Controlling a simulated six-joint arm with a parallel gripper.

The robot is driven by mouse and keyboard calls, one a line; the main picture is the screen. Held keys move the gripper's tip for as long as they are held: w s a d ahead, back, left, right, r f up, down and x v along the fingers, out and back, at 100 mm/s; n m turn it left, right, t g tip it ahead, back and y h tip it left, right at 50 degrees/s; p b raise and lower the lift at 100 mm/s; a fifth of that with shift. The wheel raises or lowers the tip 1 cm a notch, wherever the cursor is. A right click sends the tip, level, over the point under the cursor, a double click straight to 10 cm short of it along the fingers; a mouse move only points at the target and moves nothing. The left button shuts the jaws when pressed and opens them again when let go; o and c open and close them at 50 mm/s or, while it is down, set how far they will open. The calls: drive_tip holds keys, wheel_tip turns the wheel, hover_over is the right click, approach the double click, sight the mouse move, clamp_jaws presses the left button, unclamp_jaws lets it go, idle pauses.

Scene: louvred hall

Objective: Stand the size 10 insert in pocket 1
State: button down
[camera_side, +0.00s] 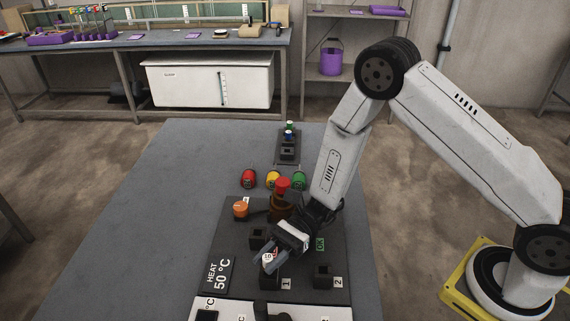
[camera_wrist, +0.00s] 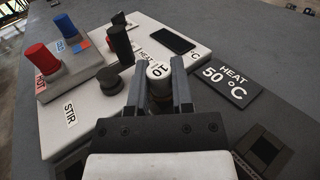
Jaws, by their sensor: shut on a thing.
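The size 10 insert has a white top marked 10 (camera_side: 267,258), and it also shows in the wrist view (camera_wrist: 158,72). My gripper (camera_side: 268,260) is shut on it, with one finger on each side in the wrist view (camera_wrist: 158,88). Pocket 1 is a black block (camera_side: 270,282) beside the label 1. The insert is over this block in the side view and looks roughly upright. My fingers hide its lower part, so I cannot tell whether its foot is inside the pocket or above it.
Pocket 2 (camera_side: 323,276) stands to the right, and another black block (camera_side: 258,238) behind. An orange knob (camera_side: 240,209) and a red-topped brown post (camera_side: 283,186) stand behind. A HEAT 50 °C plate (camera_side: 217,275) lies left. The grey table (camera_side: 150,220) is clear at left.

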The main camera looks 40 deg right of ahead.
drive_tip(key=shift+f, duration=0.5)
idle(2.7)
drive_tip(key=shift+r, duration=0.1)
idle(0.6)
drive_tip(key=shift+c, duration=2)
unclamp_jaws()
drive_tip(key=shift+w+d+r, duration=0.15)
drive_tip(key=shift+d+r, duration=0.75)
drive_tip(key=shift+r, duration=0.05)
drive_tip(key=shift+w+d+r, duration=0.15)
drive_tip(key=shift+d+r, duration=0.7)
drive_tip(key=shift+r, duration=0.1)
drive_tip(key=shift+d, duration=0.15)
drive_tip(key=w+d, duration=0.1)
drive_tip(key=d, duration=0.6)
drive_tip(key=shift+d, duration=0.2)
